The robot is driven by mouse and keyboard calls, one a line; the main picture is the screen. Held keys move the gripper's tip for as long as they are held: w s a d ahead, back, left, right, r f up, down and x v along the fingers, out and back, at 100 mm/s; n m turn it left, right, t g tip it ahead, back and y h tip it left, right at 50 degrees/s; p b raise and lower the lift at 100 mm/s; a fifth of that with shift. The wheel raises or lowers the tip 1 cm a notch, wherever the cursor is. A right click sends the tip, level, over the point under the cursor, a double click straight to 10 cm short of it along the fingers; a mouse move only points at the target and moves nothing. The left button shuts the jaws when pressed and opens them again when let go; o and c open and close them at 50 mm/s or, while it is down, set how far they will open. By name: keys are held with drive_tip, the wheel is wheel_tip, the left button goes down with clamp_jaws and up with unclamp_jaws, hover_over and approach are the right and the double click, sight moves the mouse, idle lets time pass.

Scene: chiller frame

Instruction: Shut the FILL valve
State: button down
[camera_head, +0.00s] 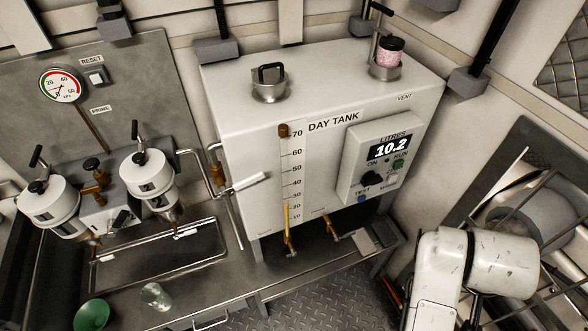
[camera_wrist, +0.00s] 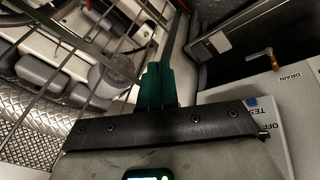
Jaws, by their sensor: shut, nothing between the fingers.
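The white day tank (camera_head: 262,150) stands in the middle of the head view with a level scale on its front. I can read no FILL label in either view. A brass valve (camera_head: 217,174) with a white lever (camera_head: 250,181) sits on the pipe at the tank's left side; the lever points right and slightly up.
A control panel (camera_head: 388,158) on the tank reads 10.2 litres. White filter housings (camera_head: 50,203) and a sink tray (camera_head: 160,258) stand at left. A green funnel (camera_head: 91,313) and a glass (camera_head: 155,295) are on the bench. A metal cage (camera_head: 540,205) is at right.

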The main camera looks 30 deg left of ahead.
drive_tip(key=w+a+r+n+b, duration=0.1)
drive_tip(key=w+a+r, duration=0.1)
drive_tip(key=a, duration=0.3)
drive_tip(key=w+a+r, duration=0.3)
drive_tip(key=a, duration=0.2)
wheel_tip(320, 180, up, 19)
drive_tip(key=n+g+y+b, duration=0.1)
drive_tip(key=n+y+b, duration=0.25)
drive_tip(key=n, duration=0.25)
hover_over(249, 177)
drive_tip(key=s+d, duration=0.2)
drive_tip(key=s, duration=0.2)
drive_tip(key=shift+y, duration=0.25)
drive_tip(key=shift+d+p+x, duration=0.2)
drive_tip(key=shift+p+x, duration=0.4)
drive_tip(key=shift+x, duration=2.85)
drive_tip(key=shift+d+p+x, duration=0.15)
drive_tip(key=shift+p+x, duration=0.45)
drive_tip(key=shift+x, duration=2.9)
drive_tip(key=shift+s, duration=0.1)
